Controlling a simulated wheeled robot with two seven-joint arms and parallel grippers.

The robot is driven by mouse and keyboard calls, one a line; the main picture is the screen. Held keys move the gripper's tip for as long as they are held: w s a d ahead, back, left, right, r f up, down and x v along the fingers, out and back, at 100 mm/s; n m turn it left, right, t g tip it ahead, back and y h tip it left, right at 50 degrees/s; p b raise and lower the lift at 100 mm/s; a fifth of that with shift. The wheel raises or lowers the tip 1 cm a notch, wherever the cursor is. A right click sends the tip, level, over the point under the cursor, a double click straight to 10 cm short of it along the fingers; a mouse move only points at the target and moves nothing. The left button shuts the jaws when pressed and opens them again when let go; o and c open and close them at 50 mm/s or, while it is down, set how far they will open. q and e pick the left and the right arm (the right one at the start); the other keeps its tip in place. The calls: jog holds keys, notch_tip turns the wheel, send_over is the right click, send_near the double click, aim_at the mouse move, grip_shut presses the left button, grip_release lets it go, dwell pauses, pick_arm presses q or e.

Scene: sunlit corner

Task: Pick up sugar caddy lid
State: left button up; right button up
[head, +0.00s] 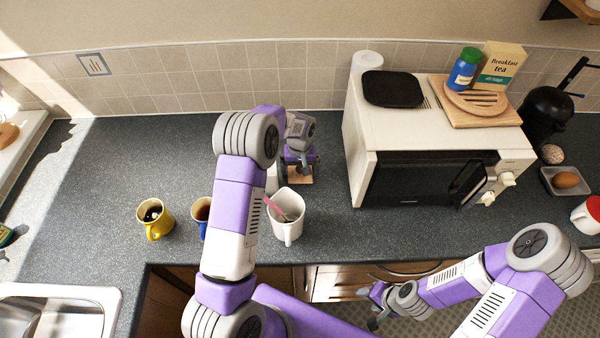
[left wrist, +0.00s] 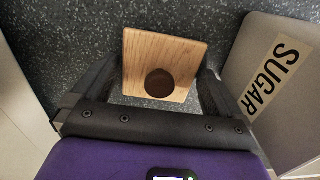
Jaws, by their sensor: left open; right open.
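The sugar caddy lid (left wrist: 138,50) is a square wooden plate with a round dark knob. In the left wrist view it lies between the two fingers of my open left gripper (left wrist: 161,76), with small gaps showing beside it. In the head view the lid (head: 299,180) shows below my left gripper (head: 299,163) on the grey worktop, left of the microwave. The pale caddy marked SUGAR (left wrist: 285,80) stands at the right in the left wrist view; my arm mostly hides it in the head view. My right gripper (head: 374,307) is open and empty, in front of the worktop edge.
A white jug (head: 287,226) with a pink utensil stands close in front of the lid. A yellow mug (head: 155,222) and a blue mug (head: 202,211) are to the left. The white microwave (head: 362,160) bounds the right side. The far-left worktop is clear.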

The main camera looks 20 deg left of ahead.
pick_arm(q)
jog(key=c, duration=0.8)
jog(key=shift+r, duration=0.15)
